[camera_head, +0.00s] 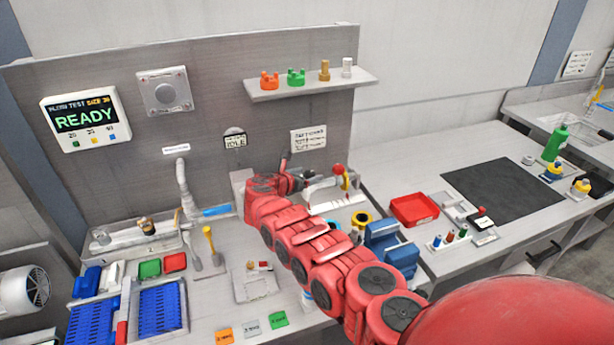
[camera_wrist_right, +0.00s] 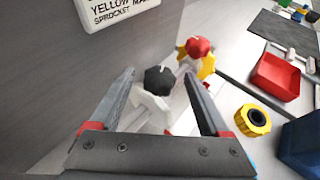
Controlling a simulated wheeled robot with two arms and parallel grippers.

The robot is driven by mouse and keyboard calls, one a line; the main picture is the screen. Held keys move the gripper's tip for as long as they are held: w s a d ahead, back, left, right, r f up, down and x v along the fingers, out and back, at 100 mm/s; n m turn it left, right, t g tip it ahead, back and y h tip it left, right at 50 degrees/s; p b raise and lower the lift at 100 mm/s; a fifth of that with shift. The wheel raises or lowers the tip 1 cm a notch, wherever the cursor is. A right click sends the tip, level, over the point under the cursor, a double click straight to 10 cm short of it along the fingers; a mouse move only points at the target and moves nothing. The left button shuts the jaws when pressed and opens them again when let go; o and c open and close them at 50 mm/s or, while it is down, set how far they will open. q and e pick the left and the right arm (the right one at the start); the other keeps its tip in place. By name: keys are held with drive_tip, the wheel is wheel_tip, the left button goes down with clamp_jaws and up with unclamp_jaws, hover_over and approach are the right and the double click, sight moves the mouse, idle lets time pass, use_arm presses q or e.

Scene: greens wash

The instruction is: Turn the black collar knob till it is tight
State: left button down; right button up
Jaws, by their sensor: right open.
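The black collar knob (camera_wrist_right: 158,80) sits on top of a white fixture part (camera_wrist_right: 152,108) in the right wrist view. My right gripper (camera_wrist_right: 165,85) is open, with one finger on each side of the knob and a gap to both; I cannot tell whether the fingertips reach down to its height. My left gripper is in neither view.
A red knob (camera_wrist_right: 198,47) on a yellow part stands just right of the gripper. A yellow ring (camera_wrist_right: 253,119), a red tray (camera_head: 413,210) and a blue block (camera_head: 390,243) lie to the right. The back panel (camera_head: 210,110) is close behind. A dark mat (camera_head: 500,187) lies clear at right.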

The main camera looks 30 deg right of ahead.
idle(0.3)
